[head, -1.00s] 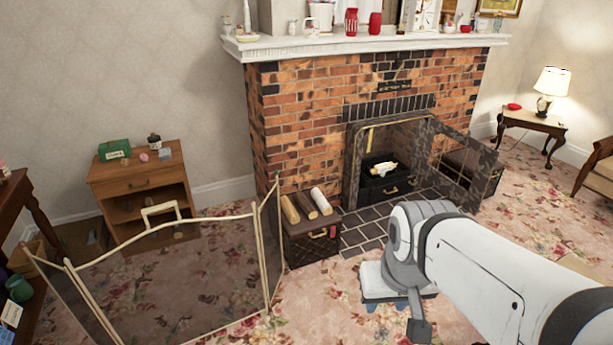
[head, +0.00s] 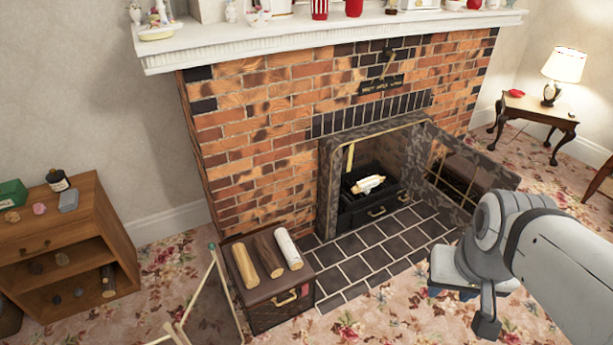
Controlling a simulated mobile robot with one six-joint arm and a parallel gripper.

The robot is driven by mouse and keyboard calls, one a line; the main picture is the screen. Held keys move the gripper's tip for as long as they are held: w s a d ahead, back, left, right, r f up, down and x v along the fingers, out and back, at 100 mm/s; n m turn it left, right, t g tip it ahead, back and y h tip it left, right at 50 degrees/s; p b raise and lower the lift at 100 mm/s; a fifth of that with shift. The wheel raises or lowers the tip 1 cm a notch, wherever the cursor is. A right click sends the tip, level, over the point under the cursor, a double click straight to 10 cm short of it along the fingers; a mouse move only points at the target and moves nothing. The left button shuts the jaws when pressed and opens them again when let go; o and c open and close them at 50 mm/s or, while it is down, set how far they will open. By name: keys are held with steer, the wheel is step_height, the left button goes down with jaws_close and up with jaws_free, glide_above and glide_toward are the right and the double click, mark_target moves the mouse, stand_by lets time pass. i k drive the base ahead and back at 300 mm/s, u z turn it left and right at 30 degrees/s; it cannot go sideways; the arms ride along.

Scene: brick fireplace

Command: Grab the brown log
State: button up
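The brown log (head: 268,256) lies in the middle of three logs on top of a dark brown box (head: 268,317) beside the hearth. A light tan log (head: 246,265) lies at its left and a white log (head: 288,249) at its right. My arm enters from the right. My gripper (head: 452,294) appears below its wrist, seen from above with blue fingertips apart and nothing visible between them. It is to the right of the box, well clear of the logs. Part of it is hidden behind the arm.
A brick fireplace (head: 262,150) stands behind the box, with its patterned screen door (head: 470,168) swung open to the right. A thin-framed folding screen (head: 205,300) stands left of the box. A wooden cabinet (head: 92,222) is at far left. The dark tiled hearth (head: 375,250) is clear.

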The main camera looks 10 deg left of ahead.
mark_target(273, 266)
steer(key=u, duration=0.5)
steer(key=i, duration=1.3)
steer(key=u, duration=1.15)
steer(key=i, duration=0.3)
steer(key=u, duration=0.1)
steer(key=k, duration=0.75)
steer(key=u, duration=0.2)
steer(key=i, duration=0.75)
steer(key=z, duration=0.05)
